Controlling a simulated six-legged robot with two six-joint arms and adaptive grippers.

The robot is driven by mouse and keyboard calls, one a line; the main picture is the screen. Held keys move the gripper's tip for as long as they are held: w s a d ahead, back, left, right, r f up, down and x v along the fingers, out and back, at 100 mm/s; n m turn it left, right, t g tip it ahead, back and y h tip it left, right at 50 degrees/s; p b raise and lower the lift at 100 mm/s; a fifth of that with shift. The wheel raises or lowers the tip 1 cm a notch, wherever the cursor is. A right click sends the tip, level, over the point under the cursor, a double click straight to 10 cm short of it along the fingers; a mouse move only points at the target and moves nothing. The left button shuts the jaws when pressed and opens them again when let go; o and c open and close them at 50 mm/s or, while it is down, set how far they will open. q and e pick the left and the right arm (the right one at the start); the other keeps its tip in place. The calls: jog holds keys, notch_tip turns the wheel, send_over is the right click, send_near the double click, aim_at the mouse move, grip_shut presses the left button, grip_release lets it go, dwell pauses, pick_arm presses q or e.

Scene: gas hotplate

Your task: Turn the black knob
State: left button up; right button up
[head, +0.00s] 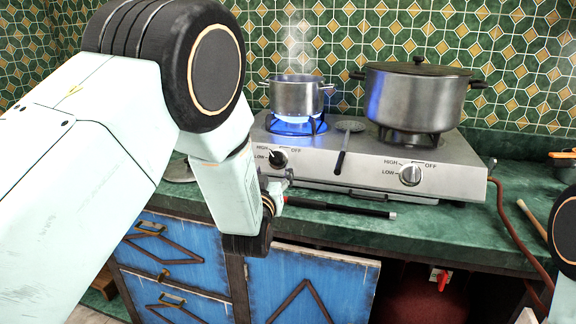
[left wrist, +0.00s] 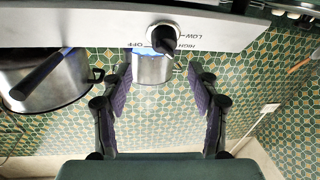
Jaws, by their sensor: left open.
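The black knob (head: 278,158) is on the left of the hotplate's front panel, with HIGH, OFF and LOW marks around it. It also shows at the top of the left wrist view (left wrist: 163,38), where the picture is upside down. The hotplate (head: 330,165) is silver, and a blue flame burns on its left burner. My left gripper (head: 276,187) is just in front of and below the black knob in the head view. In the left wrist view its two purple-padded fingers (left wrist: 161,85) are apart, with nothing between them and the knob beyond their tips.
A small steaming pot (head: 296,97) stands over the lit burner. A large lidded pot (head: 412,98) stands on the right burner, above a silver knob (head: 410,175). A skimmer (head: 345,140) lies between them. A dark rod (head: 335,207) lies on the green counter (head: 440,225).

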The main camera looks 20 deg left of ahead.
aim_at(275, 160)
pick_arm(q)
jog(key=shift+w+a+r, duration=0.1)
jog(key=shift+w+a, duration=0.1)
jog(key=shift+w, duration=0.05)
jog(key=w, duration=0.3)
jog(key=w+a+b, duration=0.1)
jog(key=w, duration=0.1)
jog(key=shift+f, duration=0.35)
jog(key=shift+w+a+r, duration=0.15)
jog(key=shift+w+r, duration=0.05)
jog(key=shift+w, duration=0.5)
jog(key=shift+w+f, duration=0.1)
jog(key=shift+w, duration=0.25)
jog(key=shift+s, duration=0.15)
jog(key=shift+c, duration=1.4)
jog(key=c, duration=0.9)
